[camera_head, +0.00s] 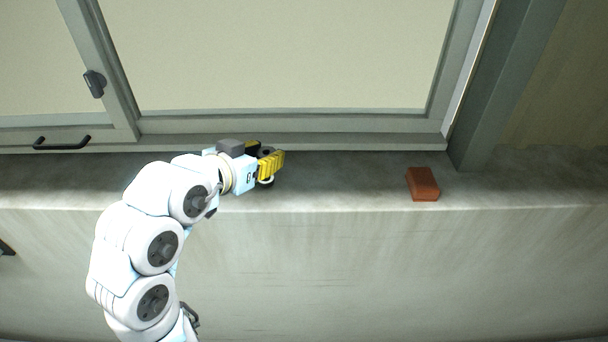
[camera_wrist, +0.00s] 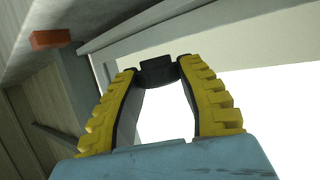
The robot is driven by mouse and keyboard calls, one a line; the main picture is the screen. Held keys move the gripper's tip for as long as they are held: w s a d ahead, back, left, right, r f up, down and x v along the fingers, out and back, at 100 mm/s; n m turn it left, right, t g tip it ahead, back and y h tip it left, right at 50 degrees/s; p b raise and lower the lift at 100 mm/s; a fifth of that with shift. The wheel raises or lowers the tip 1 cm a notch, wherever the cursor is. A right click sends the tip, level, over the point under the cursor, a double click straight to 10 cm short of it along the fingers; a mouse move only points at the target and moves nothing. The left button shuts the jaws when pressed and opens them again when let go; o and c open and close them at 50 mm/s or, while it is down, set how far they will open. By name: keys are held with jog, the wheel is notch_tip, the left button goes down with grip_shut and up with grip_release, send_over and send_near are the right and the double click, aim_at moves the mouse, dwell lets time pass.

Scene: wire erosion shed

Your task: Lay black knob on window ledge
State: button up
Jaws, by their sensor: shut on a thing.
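The black knob (camera_wrist: 158,70) is pinched between the tips of my gripper's two yellow ribbed fingers. My gripper (camera_wrist: 160,78) is shut on it in the wrist view. In the head view my gripper (camera_head: 267,156) points right, over the left-middle part of the window ledge (camera_head: 335,185). The knob is mostly hidden there by the fingers. The ledge is a grey, stained concrete strip below the window frame. I cannot tell for sure whether the knob touches the ledge.
A red-brown brick (camera_head: 422,184) lies on the ledge to the right; it also shows in the wrist view (camera_wrist: 50,39). The window frame (camera_head: 290,125) runs close behind my gripper. A black handle (camera_head: 62,143) is at left. The ledge between gripper and brick is clear.

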jog(key=w+d+f+p, duration=0.2)
jog(key=w+d+f, duration=0.2)
jog(key=d, duration=0.4)
jog(key=p, duration=0.2)
send_over(324, 186)
notch_tip(324, 186, down, 6)
jog(key=shift+s+r, duration=0.1)
jog(key=shift+r, duration=0.05)
notch_tip(324, 186, down, 3)
jog(key=shift+r+p, duration=0.15)
jog(key=shift+p, duration=0.3)
jog(key=shift+f, duration=0.25)
jog(key=shift+f, duration=0.1)
jog(key=shift+f, duration=0.15)
jog(key=o, duration=1)
